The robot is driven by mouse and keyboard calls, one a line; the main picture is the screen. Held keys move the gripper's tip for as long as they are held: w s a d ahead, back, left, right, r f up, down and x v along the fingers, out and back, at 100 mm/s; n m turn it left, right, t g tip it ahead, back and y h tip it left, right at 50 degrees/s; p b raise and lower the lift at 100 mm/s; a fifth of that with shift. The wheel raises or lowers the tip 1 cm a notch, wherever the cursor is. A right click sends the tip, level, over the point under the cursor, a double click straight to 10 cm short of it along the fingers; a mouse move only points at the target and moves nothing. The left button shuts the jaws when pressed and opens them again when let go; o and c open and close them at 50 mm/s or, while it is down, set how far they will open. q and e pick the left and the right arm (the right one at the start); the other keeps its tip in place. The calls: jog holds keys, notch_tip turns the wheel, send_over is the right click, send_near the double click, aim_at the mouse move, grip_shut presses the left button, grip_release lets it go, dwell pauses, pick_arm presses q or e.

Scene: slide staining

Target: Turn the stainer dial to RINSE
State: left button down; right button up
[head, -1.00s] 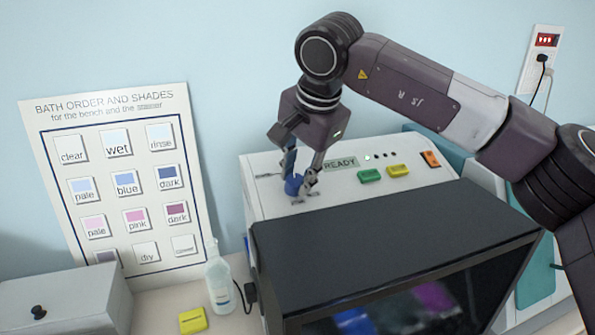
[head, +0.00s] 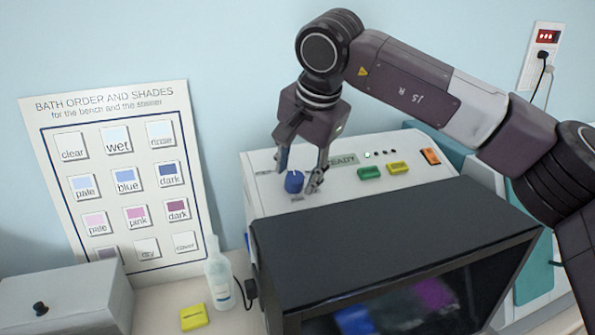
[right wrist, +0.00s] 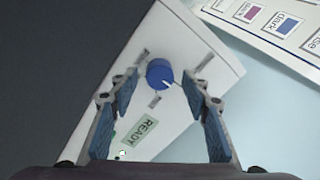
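The stainer (head: 420,188) has a sloped white panel with a blue dial (head: 294,183) at its left end. The dial also shows in the right wrist view (right wrist: 159,72), with a white pointer mark toward its lower right there. Small grey labels surround it, too blurred to read. My right gripper (head: 300,178) is above the panel, its fingers spread on either side of the dial. In the right wrist view the open fingers (right wrist: 160,95) stand clear of the dial with gaps on both sides. A READY display (head: 342,160) is beside the dial. My left gripper is not in view.
Green (head: 369,173) and yellow (head: 398,168) buttons and an orange switch (head: 430,157) sit right of the dial. The stainer's dark hood (head: 380,225) rises in front. A bottle (head: 219,275), yellow block (head: 193,318) and grey box (head: 65,300) stand left. A poster (head: 130,265) leans behind.

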jog(key=v, duration=1.2)
